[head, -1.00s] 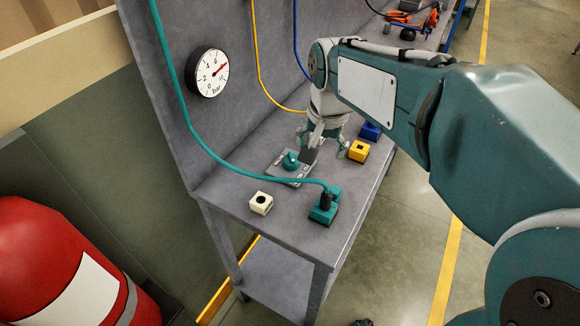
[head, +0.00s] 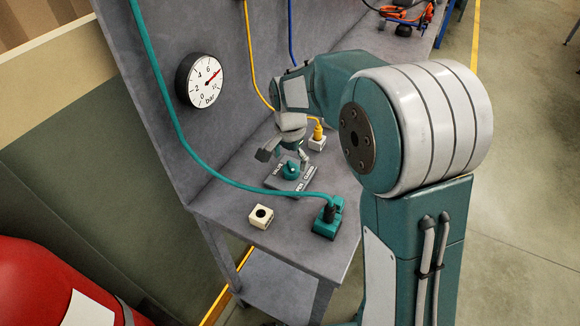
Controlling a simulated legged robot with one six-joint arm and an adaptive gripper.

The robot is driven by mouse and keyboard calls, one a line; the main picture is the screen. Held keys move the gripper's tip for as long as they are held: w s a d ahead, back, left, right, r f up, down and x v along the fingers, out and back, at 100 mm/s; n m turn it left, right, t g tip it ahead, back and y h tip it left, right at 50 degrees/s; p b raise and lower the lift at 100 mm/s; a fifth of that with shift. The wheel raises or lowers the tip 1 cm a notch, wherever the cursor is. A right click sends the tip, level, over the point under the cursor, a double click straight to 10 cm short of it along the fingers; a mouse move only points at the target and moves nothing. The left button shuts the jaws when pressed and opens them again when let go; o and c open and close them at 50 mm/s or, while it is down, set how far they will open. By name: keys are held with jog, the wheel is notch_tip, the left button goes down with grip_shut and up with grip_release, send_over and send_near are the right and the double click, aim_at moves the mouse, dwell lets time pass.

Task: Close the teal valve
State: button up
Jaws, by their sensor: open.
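The teal valve (head: 290,171) is a small round knob on a grey labelled plate (head: 277,184) on the bench. Which label its handle points to is too small to tell. My gripper (head: 284,157) is open and points down just above and behind the valve, one finger to its left and one to its right. I cannot tell whether either finger touches the knob. Part of the plate's far side is hidden by the fingers.
A white socket block (head: 261,216) and a teal block (head: 327,220) with the teal cable (head: 165,95) stand in front. A yellow plug (head: 318,131) is behind right. A gauge (head: 200,80) hangs on the back panel. A red cylinder (head: 50,275) stands lower left.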

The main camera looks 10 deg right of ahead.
aim_at(291, 165)
jog(key=shift+d+f, duration=0.1)
jog(key=shift+f, duration=1.4)
jog(key=c, duration=1.1)
jog(key=shift+n, duration=0.3)
jog(key=shift+c, duration=0.2)
jog(key=n, duration=0.8)
jog(key=shift+n, duration=0.4)
jog(key=n, duration=0.4)
jog(key=shift+n, duration=2.2)
